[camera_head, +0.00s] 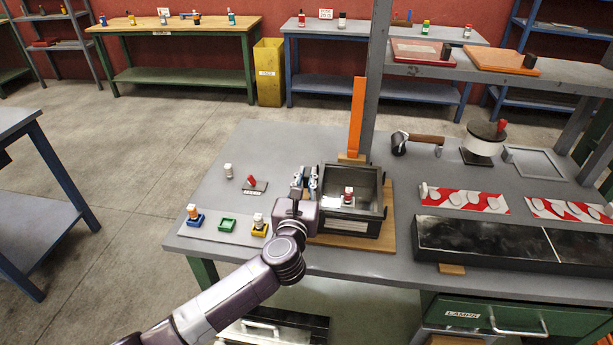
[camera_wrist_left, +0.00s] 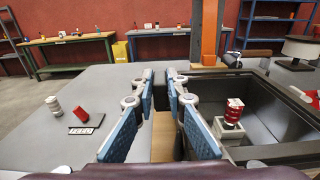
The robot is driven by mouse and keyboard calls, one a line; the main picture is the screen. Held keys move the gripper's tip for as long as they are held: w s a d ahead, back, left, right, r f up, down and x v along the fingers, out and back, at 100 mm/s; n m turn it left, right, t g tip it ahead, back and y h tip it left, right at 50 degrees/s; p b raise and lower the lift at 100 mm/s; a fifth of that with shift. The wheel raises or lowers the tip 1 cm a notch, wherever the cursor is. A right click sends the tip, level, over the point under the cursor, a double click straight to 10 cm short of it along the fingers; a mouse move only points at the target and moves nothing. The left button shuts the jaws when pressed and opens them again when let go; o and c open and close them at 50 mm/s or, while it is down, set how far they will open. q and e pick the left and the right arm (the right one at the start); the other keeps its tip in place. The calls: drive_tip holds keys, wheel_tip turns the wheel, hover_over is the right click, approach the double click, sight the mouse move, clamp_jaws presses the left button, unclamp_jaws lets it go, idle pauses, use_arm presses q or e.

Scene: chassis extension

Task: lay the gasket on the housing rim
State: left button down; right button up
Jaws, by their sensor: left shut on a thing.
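The housing looks to be the open dark box (camera_head: 352,227) on a wooden board; its wall also shows in the left wrist view (camera_wrist_left: 268,153). A thin grey rectangular frame (camera_head: 563,176) lies flat at the back right of the bench; it may be the gasket, I cannot tell. My left gripper (camera_head: 306,174) is at the box's left side, fingers pointing away from me. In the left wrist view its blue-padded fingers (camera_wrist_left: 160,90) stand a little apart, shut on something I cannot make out. My right gripper is not in view.
A red-and-white part (camera_head: 348,192) stands inside the box. An orange upright (camera_head: 356,115) rises behind it. Small coloured holders (camera_head: 227,225) and a red piece (camera_head: 252,180) lie to the left. A hammer (camera_head: 420,138) lies behind right. The bench's back left is clear.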

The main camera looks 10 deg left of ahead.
use_arm(q)
drive_tip(key=shift+f, duration=0.35)
drive_tip(key=c, duration=1.8)
unclamp_jaws()
drive_tip(key=shift+c, duration=0.2)
drive_tip(key=shift+s, duration=0.1)
